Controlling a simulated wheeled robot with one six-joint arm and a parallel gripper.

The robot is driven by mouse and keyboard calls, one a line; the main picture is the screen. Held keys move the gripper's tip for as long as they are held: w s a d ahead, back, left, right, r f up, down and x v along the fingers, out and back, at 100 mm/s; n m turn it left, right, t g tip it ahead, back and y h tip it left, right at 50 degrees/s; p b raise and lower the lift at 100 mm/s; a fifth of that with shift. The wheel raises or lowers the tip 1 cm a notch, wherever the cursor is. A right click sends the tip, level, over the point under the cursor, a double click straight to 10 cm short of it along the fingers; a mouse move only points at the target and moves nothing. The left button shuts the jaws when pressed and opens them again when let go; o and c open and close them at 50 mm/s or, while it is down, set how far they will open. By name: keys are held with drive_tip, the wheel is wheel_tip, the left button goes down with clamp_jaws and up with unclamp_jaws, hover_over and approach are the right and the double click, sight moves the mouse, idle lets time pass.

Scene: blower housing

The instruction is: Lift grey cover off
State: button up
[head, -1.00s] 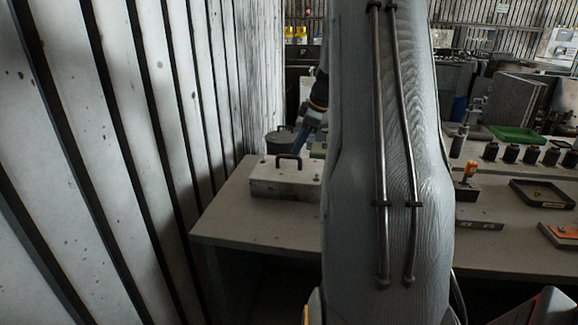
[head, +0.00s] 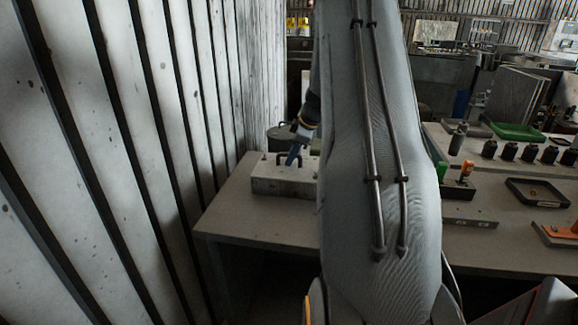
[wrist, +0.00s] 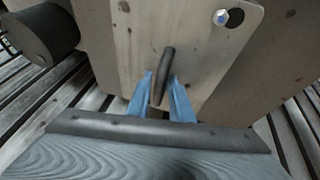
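The grey cover (head: 270,184) is a pale block-shaped lid with a dark bar handle (head: 283,157) on top, at the left end of the table. My gripper (head: 293,160) has blue fingers and points down at the handle. In the wrist view the cover's flat top (wrist: 140,25) fills the upper middle, and the dark handle (wrist: 167,62) stands up from it. The fingertips (wrist: 161,80) lie on either side of the handle, with a small gap between them. They look open around it. My arm hides the cover's right side in the head view.
A dark round pot (head: 279,137) stands behind the cover. The slatted wall (head: 215,100) runs close along the left. To the right are an orange-topped tool (head: 466,170), a black tray (head: 537,192) and several black bottles (head: 508,152). The table front (head: 270,215) is clear.

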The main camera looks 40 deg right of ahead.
clamp_jaws()
drive_tip(key=shift+r, duration=0.2)
wheel_tip(320, 180, up, 26)
drive_tip(key=p, duration=0.1)
drive_tip(key=shift+f, duration=0.15)
idle(0.9)
